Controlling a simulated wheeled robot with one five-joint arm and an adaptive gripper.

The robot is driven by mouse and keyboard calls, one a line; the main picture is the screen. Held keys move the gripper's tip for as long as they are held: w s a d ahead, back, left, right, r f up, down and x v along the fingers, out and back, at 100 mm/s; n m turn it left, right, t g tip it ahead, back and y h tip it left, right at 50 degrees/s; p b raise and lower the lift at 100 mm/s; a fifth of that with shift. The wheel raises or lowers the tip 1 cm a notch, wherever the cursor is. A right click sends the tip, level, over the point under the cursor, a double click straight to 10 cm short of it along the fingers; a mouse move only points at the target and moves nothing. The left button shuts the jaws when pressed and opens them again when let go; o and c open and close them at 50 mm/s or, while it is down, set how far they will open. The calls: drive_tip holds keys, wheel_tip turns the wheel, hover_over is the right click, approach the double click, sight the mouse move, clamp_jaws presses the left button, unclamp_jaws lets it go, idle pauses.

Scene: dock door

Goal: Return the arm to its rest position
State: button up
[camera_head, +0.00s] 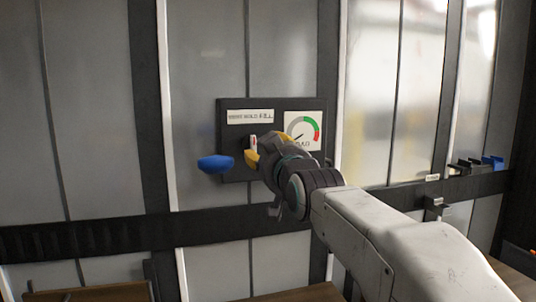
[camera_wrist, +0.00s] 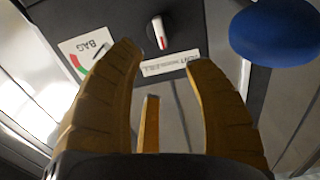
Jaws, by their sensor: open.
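My arm reaches forward from the lower right in the head view. My gripper (camera_head: 262,148) is in front of a dark panel (camera_head: 232,108) on the door. In the wrist view my gripper (camera_wrist: 165,72) has its yellow fingers spread, with nothing between them. The panel carries a knob (camera_wrist: 157,32) with a white and red mark, a white label strip (camera_head: 250,117) and a gauge (camera_head: 304,129) with green and red arcs. The knob looks apart from the fingertips. The arm partly hides the panel's lower right in the head view.
A blue knob-like part (camera_head: 215,163) sticks out left of the gripper; it is large at the upper right of the wrist view (camera_wrist: 275,32). A dark rail (camera_head: 100,236) crosses the door. Dark brackets and a blue piece (camera_head: 492,162) are at the right. Brown wooden surfaces (camera_head: 90,293) show below.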

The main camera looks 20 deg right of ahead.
drive_tip(key=s+f+g+p, duration=0.5)
drive_tip(key=s+f+g, duration=0.2)
drive_tip(key=s+f, duration=0.5)
drive_tip(key=s+f+g+p, duration=0.5)
drive_tip(key=s+f, duration=0.8)
drive_tip(key=s, duration=0.8)
drive_tip(key=g, duration=0.2)
drive_tip(key=shift+a+g+p, duration=0.2)
drive_tip(key=shift+g+p, duration=0.1)
drive_tip(key=shift+p, duration=0.1)
